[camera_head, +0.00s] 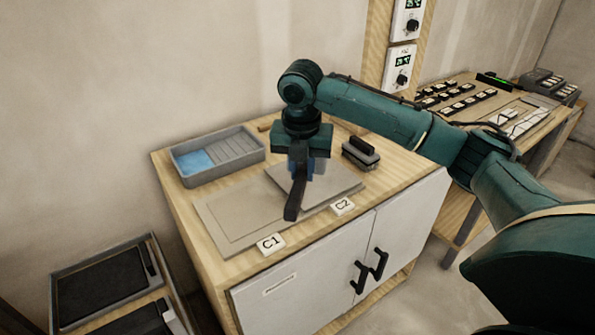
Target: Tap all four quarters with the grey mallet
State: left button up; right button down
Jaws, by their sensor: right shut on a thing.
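My right gripper (305,165) hangs over the worktop with its fingers pointing down. It is shut on the grey mallet (294,192), which shows as a dark grey bar slanting down toward the front. The mallet is in front of a square grey tile (338,184), which lies on the right part of a flat grey bed near label C2. Whether the mallet touches the tile I cannot tell. The gripper and mallet hide part of the tile. My left gripper is not in view.
A grey tray (184,176) with a blue area and a ribbed area stands at the back left. A block with a black handle (361,151) stands right of the tile. Labels C1 (271,243) and C2 (342,206) mark the front edge. The bed's left part (228,212) is bare.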

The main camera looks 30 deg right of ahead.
jog(key=shift+s, duration=0.15)
jog(key=shift+f, duration=0.25)
notch_tip(320, 180, down, 8)
jog(key=shift+r, duration=2.35)
jog(key=shift+f, duration=0.1)
